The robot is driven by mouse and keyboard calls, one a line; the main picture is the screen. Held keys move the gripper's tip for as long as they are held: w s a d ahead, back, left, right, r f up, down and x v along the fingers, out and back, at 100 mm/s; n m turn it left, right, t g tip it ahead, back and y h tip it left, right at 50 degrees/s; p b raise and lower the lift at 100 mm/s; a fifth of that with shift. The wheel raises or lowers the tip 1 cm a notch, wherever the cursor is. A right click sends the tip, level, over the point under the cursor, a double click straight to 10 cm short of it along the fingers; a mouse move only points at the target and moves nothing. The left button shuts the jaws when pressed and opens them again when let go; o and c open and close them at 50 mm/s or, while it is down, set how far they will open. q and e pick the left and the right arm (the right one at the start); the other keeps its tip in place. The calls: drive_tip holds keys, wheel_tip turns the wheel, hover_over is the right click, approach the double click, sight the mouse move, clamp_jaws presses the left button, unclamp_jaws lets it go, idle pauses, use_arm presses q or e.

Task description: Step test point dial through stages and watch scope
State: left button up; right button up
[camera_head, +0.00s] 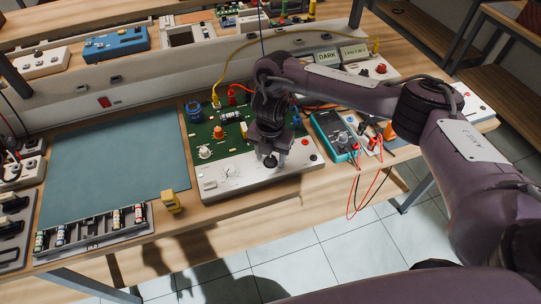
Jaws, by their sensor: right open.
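A green circuit board (219,137) with several components lies on the bench, with a pale control panel (240,180) along its front edge. Behind the board, a small display (327,57) reads "DARK", beside a second lit display (354,52). No scope trace can be made out. My left gripper is out of view.
A teal multimeter (334,135) with red and black leads stands right of the board. A yellow cable (218,85) arches behind my arm. A blue-green mat (115,157) is clear at left. A parts tray (95,235) and yellow block (171,201) sit near the front edge.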

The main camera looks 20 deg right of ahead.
drive_tip(key=c, duration=1)
drive_tip(key=shift+o, duration=0.2)
drive_tip(key=shift+r+m, duration=0.1)
drive_tip(key=shift+m, duration=0.2)
drive_tip(key=m+p, duration=0.3)
drive_tip(key=shift+r, duration=0.1)
drive_tip(key=shift+m+p, duration=1.45)
drive_tip(key=shift+m, duration=0.65)
drive_tip(key=o, duration=1)
drive_tip(key=shift+c, duration=0.2)
